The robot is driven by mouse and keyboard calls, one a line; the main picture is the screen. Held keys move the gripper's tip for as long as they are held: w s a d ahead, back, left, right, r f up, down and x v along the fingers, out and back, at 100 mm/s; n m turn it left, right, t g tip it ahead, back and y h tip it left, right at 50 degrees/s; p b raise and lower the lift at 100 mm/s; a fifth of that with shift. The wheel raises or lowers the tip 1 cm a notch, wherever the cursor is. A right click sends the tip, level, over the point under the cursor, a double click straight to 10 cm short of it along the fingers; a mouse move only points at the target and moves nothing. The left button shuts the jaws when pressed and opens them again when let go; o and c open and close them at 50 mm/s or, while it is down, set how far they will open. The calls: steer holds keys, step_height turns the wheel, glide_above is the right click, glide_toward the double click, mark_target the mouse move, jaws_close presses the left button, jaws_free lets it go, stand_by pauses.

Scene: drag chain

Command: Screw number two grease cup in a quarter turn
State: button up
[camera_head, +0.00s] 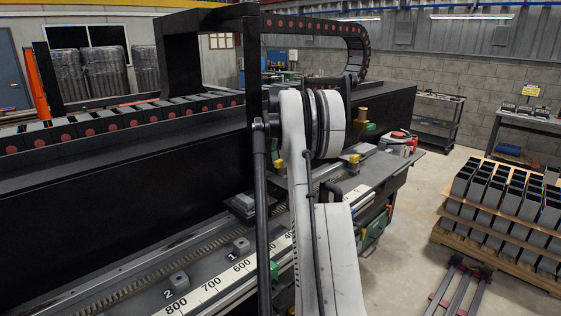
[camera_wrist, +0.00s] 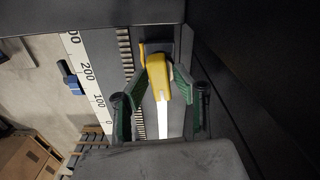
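The block marked 2 (camera_head: 177,281), a small grey piece with a knob-like top, sits on the grey bed at lower left in the head view, near the 800 mark. I take it for the number two grease cup. A similar block marked 1 (camera_head: 239,246) sits beyond it near 600. My gripper (camera_wrist: 159,72) has green-edged fingers on either side of a yellow piece (camera_wrist: 157,78) in the wrist view, near the 0 to 200 marks. Whether the fingers touch it is unclear. In the head view my arm hides most of the gripper. Neither numbered block shows in the wrist view.
A white number scale (camera_head: 205,293) and toothed rack run along the bed. A tall black wall (camera_head: 100,215) carrying the drag chain (camera_head: 110,125) stands behind. A pallet of grey blocks (camera_head: 500,215) is at right on open floor.

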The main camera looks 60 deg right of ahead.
steer(key=shift+o, duration=0.8)
step_height(320, 180, up, 12)
